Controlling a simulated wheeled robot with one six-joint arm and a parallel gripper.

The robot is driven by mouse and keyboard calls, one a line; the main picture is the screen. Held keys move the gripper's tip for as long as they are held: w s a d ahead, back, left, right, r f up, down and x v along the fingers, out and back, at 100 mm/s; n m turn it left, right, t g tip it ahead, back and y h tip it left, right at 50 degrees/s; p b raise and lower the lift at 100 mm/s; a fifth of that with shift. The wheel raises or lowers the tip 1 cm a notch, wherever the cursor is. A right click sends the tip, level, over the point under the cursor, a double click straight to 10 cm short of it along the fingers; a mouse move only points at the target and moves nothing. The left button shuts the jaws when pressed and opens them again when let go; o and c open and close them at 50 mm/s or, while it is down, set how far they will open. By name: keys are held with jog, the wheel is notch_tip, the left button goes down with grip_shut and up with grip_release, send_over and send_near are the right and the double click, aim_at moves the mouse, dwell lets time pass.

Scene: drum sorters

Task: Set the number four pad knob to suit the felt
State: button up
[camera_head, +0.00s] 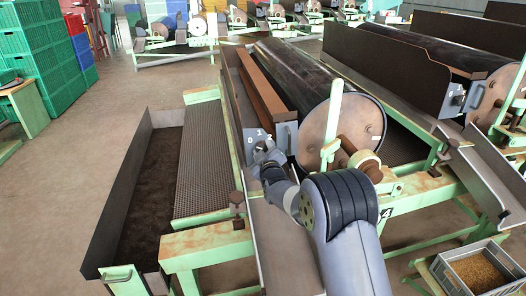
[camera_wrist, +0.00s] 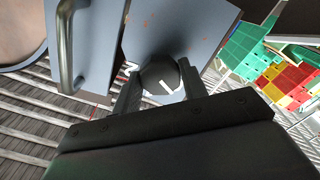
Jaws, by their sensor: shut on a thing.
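My gripper (camera_head: 267,158) is at the grey dial plate (camera_head: 251,139) on the end of the machine marked 4. In the wrist view its two dark fingers (camera_wrist: 159,84) are closed on either side of a round black knob (camera_wrist: 153,74). A short white mark on the knob slants toward the lower right of that view. The plate shows a 0 and a 1 in the head view; one digit shows beside the left finger in the wrist view. The knob is mostly hidden by my gripper in the head view. I cannot tell which strip is the felt.
The dark drum (camera_head: 310,100) lies right of the plate, with a green upright post (camera_head: 333,125) close to my arm. A trough of dark material (camera_head: 150,190) is at left. A grain box (camera_head: 455,262) stands lower right. Stacked crates (camera_head: 30,60) are at back left.

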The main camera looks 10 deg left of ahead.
jog(key=shift+f+b, duration=0.15)
jog(key=shift+b, duration=0.25)
jog(key=m+b, duration=1)
jog(key=m, duration=0.2)
jog(key=m+b, duration=1)
jog(key=m, duration=0.1)
jog(key=shift+a+r+m, duration=0.1)
jog(key=shift+r+m, duration=0.1)
jog(key=shift+m, duration=0.2)
jog(key=o, duration=1)
